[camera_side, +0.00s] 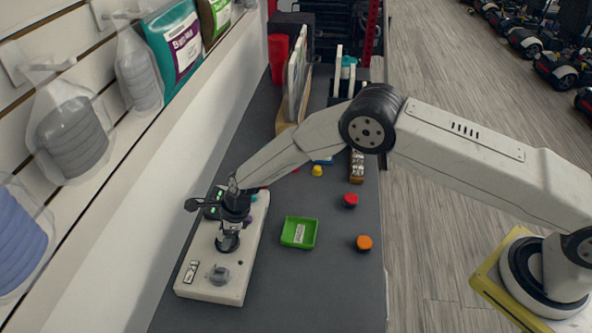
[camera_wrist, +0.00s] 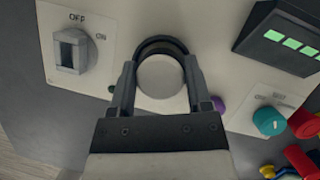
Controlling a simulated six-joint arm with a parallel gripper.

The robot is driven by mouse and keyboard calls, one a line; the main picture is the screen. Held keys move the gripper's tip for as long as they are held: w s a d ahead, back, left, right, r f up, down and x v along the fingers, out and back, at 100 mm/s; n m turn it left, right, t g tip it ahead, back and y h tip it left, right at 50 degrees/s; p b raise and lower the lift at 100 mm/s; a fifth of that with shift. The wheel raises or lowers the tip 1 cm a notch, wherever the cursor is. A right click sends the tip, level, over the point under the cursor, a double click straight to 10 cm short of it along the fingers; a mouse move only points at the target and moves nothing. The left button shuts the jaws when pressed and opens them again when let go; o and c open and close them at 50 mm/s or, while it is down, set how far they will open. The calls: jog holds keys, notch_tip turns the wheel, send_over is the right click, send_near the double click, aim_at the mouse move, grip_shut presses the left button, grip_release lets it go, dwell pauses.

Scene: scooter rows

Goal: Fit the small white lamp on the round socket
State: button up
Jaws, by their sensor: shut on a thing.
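My gripper (camera_side: 233,222) points down over the white control panel (camera_side: 251,245). In the wrist view its two dark fingers (camera_wrist: 160,84) are shut on the small white lamp (camera_wrist: 162,76), which shows as a pale round disc between them. A dark ring, which looks like the round socket (camera_wrist: 160,44), curves around the far side of the lamp. In the side view a dark round base (camera_side: 228,243) shows right under the fingers. The lamp is mostly hidden there, and I cannot tell whether it is seated in the socket or just above it.
The panel carries an OFF/ON switch (camera_wrist: 72,50), a display with green lights (camera_wrist: 285,38) and a teal knob (camera_wrist: 268,121). A grey round part (camera_side: 219,275) is near its front. A green tray (camera_side: 299,232), red button (camera_side: 350,200) and orange button (camera_side: 364,242) lie to the right.

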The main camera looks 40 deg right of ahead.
jog(key=shift+f, duration=0.25)
jog(key=o, duration=1.3)
jog(key=shift+c, duration=0.7)
jog(key=shift+o, duration=0.6)
jog(key=shift+r, duration=0.15)
jog(key=shift+r, duration=2.85)
